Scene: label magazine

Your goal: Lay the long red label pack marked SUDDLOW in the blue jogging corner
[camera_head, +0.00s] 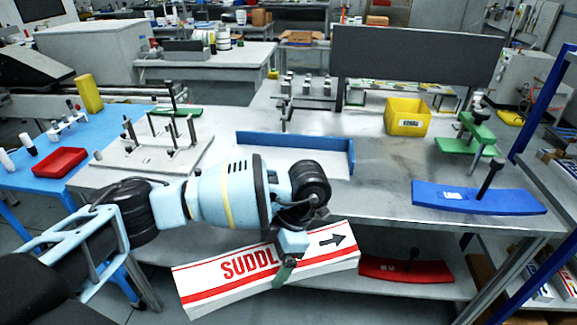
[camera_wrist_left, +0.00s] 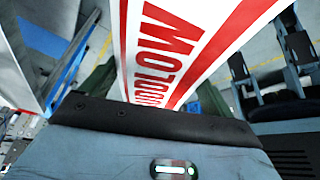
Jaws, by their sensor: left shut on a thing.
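The long label pack (camera_head: 225,292) is white with red stripes, red lettering reading SUDDL and a black arrow. In the head view it is in front of the table's near edge, tilted up to the right. My left gripper (camera_head: 290,262) is shut on it, with one finger across its front hiding the end of the word. In the left wrist view the pack (camera_wrist_left: 185,45) stands out from the gripper, lettering visible. The blue jogging corner (camera_head: 290,141) is an L-shaped low wall on the table beyond my arm, with bare table inside it. My right gripper is not in view.
A white peg plate (camera_head: 130,158) is left of the corner. A yellow bin (camera_head: 407,117), a green fixture (camera_head: 468,140) and a blue curved piece with a black handle (camera_head: 475,197) are to the right. A red piece (camera_head: 400,269) lies on the lower shelf.

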